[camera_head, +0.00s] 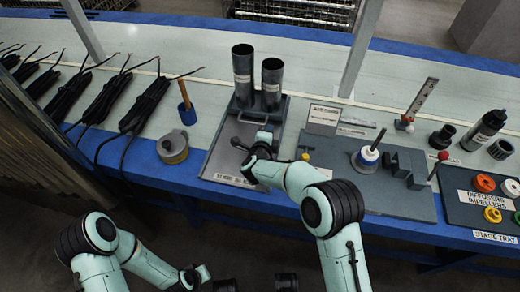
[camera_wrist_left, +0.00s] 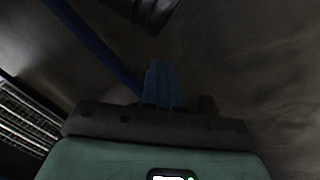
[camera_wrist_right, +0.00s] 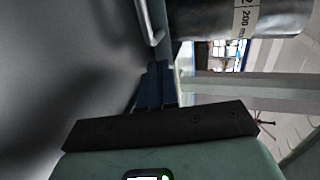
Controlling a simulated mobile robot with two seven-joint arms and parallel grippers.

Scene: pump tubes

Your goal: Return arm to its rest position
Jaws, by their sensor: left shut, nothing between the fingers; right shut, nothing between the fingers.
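My right arm reaches over the bench. Its gripper (camera_head: 264,132) is over the grey tray (camera_head: 222,160), just in front of the two upright dark tubes, the left tube (camera_head: 243,70) and the right tube (camera_head: 272,78). In the right wrist view the blue fingers (camera_wrist_right: 156,86) are together and empty, and a grey tube marked 200 (camera_wrist_right: 275,18) shows beyond them. My left gripper (camera_head: 200,274) hangs low, off the bench's front edge. In the left wrist view its blue fingers (camera_wrist_left: 161,84) are shut and empty, with dark floor around.
A grey fixture plate (camera_head: 400,200) with a white-and-blue part (camera_head: 366,158) stands right of the tray. A stage tray (camera_head: 465,215) with coloured rings is farther right. A round grey-and-yellow container (camera_head: 172,148) and black cable bundles (camera_head: 145,105) lie left.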

